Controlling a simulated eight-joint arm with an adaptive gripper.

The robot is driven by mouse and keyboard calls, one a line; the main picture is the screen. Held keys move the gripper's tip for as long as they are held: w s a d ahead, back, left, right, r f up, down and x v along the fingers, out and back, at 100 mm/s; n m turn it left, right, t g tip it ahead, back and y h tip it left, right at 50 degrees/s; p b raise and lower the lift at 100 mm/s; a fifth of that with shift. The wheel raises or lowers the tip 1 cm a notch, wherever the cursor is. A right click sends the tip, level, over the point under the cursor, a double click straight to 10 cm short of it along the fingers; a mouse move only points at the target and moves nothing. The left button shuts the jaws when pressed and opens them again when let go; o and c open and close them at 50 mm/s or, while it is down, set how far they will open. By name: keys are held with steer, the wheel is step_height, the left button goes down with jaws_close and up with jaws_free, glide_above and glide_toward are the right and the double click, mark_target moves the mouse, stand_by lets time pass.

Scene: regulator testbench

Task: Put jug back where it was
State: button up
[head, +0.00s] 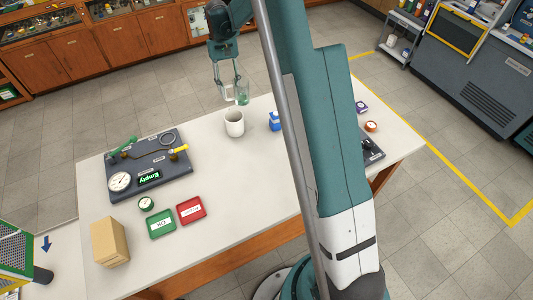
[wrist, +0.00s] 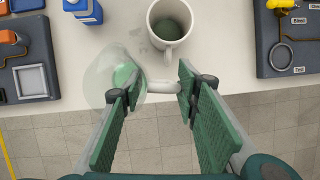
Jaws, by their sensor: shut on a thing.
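The jug is clear, with green in its bottom, and shows in the head view (head: 243,92) and the wrist view (wrist: 105,68). My gripper (head: 230,92) is shut on the jug's handle, which lies between the finger pads in the wrist view (wrist: 160,87). The jug is held at the far edge of the white table. A white mug (head: 234,127) stands upright on the table near it. The wrist view shows dark green contents inside the mug (wrist: 172,32).
A blue bottle (head: 274,121) stands right of the mug. A grey board with gauge and "Empty" display (head: 178,186) lies left. Green (head: 161,223) and red (head: 190,210) trays and a cardboard box (head: 110,242) are nearer. The table's middle (head: 245,170) is clear.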

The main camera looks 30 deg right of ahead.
step_height(320, 180, up, 9)
steer(key=shift+r, duration=0.2)
steer(key=s+d+m+t+y+p, duration=0.2)
steer(key=s+m, duration=0.6)
steer(key=s, duration=0.5)
steer(key=s+d+m+t+y+p, duration=0.1)
steer(key=s+m+t+p, duration=0.1)
steer(key=s+m, duration=0.8)
steer(key=shift+n, duration=0.9)
steer(key=shift+s+d+f, duration=0.1)
steer(key=shift+s+f, duration=0.25)
steer(key=shift+f, duration=0.5)
steer(key=shift+s+d+f, duration=0.1)
steer(key=shift+s+f, duration=0.25)
steer(key=shift+f, duration=0.55)
steer(key=shift+s+f, duration=0.35)
steer(key=shift+f, duration=0.5)
steer(key=shift+f, duration=2.9)
steer(key=shift+f, duration=2.1)
